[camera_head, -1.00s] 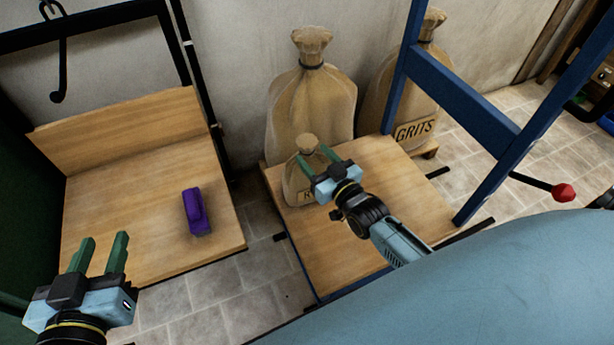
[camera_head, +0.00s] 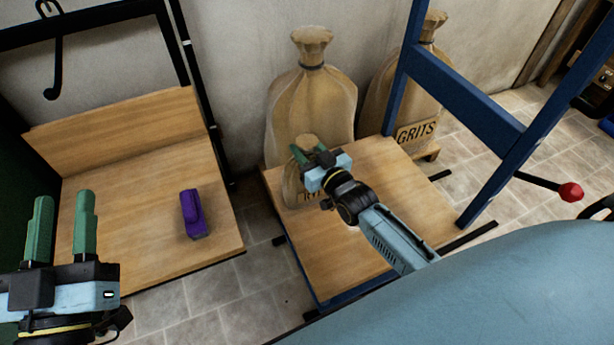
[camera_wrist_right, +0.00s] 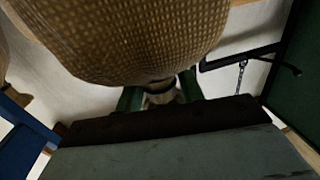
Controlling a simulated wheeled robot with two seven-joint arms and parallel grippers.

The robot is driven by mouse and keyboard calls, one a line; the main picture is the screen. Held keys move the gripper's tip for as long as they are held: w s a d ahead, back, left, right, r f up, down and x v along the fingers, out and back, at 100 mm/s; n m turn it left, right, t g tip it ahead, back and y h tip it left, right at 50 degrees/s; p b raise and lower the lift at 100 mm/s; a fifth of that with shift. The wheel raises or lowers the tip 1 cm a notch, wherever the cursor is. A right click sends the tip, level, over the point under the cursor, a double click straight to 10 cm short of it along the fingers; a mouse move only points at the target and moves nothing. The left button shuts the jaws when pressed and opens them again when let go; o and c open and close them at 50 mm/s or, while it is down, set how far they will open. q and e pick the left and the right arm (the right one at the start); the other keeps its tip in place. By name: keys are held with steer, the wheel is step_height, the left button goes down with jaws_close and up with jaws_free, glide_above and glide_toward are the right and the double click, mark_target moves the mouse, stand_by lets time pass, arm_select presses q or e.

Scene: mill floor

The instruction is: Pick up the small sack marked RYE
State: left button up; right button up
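The small sack marked RYE (camera_head: 292,188) stands upright at the left back corner of the wooden platform, its label partly hidden by my right gripper. My right gripper (camera_head: 309,156) is at the top of this sack, its green fingers apart. In the right wrist view the sack's woven body (camera_wrist_right: 135,40) fills the top, and its tied neck (camera_wrist_right: 161,87) shows between the two fingers. I see no clear squeeze on the neck. My left gripper (camera_head: 62,225) is open and empty at the lower left.
A large sack (camera_head: 310,105) stands behind the small one, and a sack marked GRITS (camera_head: 415,132) is to its right. Blue frame posts (camera_head: 400,75) rise by the platform (camera_head: 370,235). A purple object (camera_head: 193,213) lies on the left wooden board (camera_head: 125,225).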

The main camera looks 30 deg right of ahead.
jaws_close()
stand_by(1.0)
steer(key=shift+w+r, duration=0.1)
steer(key=shift+r, duration=0.05)
